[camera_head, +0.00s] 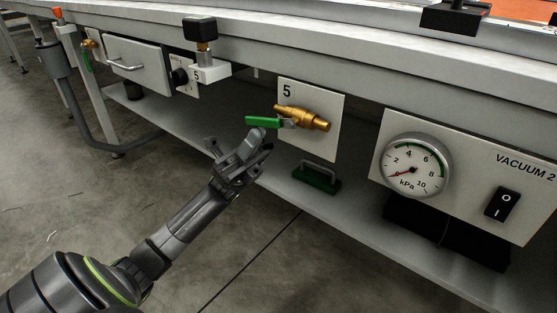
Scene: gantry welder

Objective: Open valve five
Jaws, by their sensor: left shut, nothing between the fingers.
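Valve five is a brass valve (309,119) on a white plate (322,142) marked 5, fixed under the bench edge. Its green lever (263,122) points left, roughly in line with the brass body. My left gripper (238,145) is shut and empty, just below and left of the lever's end. I cannot tell whether it touches the lever. My right gripper is not in view.
A vacuum panel with a round gauge (414,166) and a black rocker switch (502,204) is at right. A drawer (138,66) and another valve (88,54) are at left. The floor in front is clear.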

